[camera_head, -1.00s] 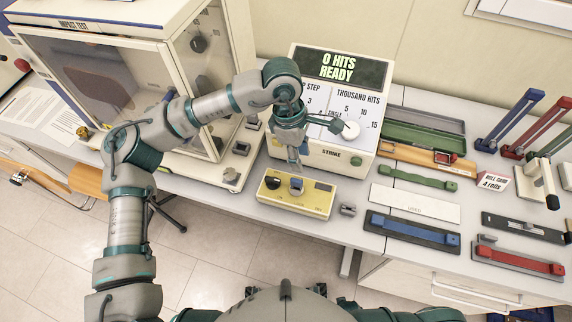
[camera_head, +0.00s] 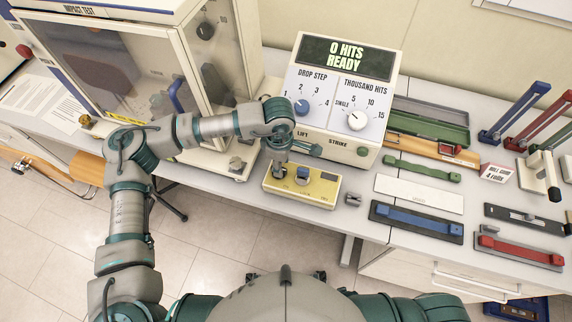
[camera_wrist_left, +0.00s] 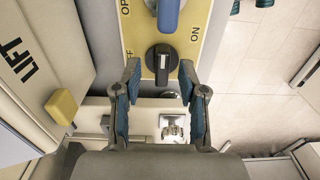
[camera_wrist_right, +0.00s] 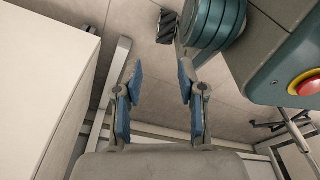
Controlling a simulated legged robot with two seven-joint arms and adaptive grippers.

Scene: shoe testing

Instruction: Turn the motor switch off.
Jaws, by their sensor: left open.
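The yellow control box (camera_head: 322,190) sits at the bench's front edge. Its black knob (camera_wrist_left: 162,60) has a white line and lies between OFF and ON lettering in the left wrist view. I cannot tell which word the line marks. My left gripper (camera_head: 279,172) is over the box's left end, pointing down, and partly hides the knob. In its wrist view the open fingers (camera_wrist_left: 160,76) are on either side of the knob, with no clear contact. My right gripper (camera_wrist_right: 160,72) is open and empty, away from the bench top.
The counter box (camera_head: 341,90) behind reads "0 HITS READY". The impact test cabinet (camera_head: 110,75) stands to the left. A small metal piece (camera_head: 352,199) lies right of the yellow box. Several gauges and a white strip (camera_head: 420,193) lie farther right.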

